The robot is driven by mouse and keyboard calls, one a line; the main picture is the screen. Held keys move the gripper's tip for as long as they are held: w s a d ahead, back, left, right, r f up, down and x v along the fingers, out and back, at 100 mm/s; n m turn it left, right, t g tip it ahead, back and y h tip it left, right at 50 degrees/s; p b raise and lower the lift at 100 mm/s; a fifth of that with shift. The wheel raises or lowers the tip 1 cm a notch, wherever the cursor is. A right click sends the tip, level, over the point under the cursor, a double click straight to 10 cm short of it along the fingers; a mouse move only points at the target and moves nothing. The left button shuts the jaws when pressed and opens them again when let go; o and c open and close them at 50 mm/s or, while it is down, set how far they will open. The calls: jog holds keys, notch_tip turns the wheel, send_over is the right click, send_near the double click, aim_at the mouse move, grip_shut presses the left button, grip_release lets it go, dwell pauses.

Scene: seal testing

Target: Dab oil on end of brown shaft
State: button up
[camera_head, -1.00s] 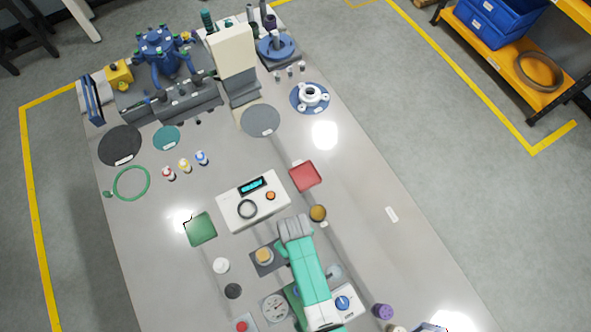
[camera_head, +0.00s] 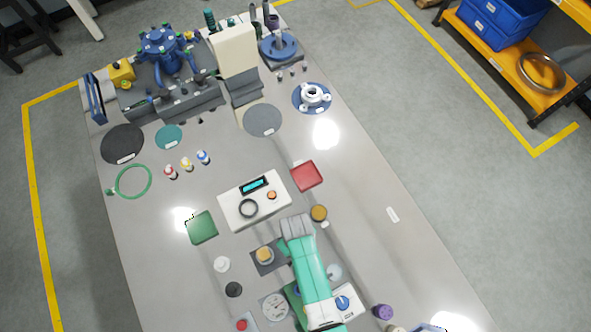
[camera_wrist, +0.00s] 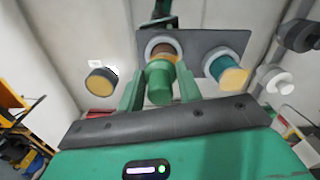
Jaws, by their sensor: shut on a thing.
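In the wrist view my gripper (camera_wrist: 160,88) is shut on a green cylinder (camera_wrist: 159,90), held between its two green fingers. Just beyond it, a brown round part (camera_wrist: 166,48), which looks like the brown shaft, sits in a pale ring on a dark plate (camera_wrist: 196,44). The green cylinder overlaps the brown part in this view, so I cannot tell if they touch.
A brass-topped pot (camera_head: 319,213) stands close above my arm. A white device with a display (camera_head: 226,208), a red tray (camera_head: 307,176) and a green pad (camera_head: 202,227) lie farther up. White (camera_head: 222,264) and black (camera_head: 233,289) caps stand left. The table's right side is mostly clear.

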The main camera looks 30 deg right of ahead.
jog(key=shift+a, duration=0.15)
jog(key=shift+a, duration=0.15)
notch_tip(320, 180, up, 6)
jog(key=p, duration=0.6)
jog(key=shift+r, duration=0.2)
jog(key=shift+f, duration=0.15)
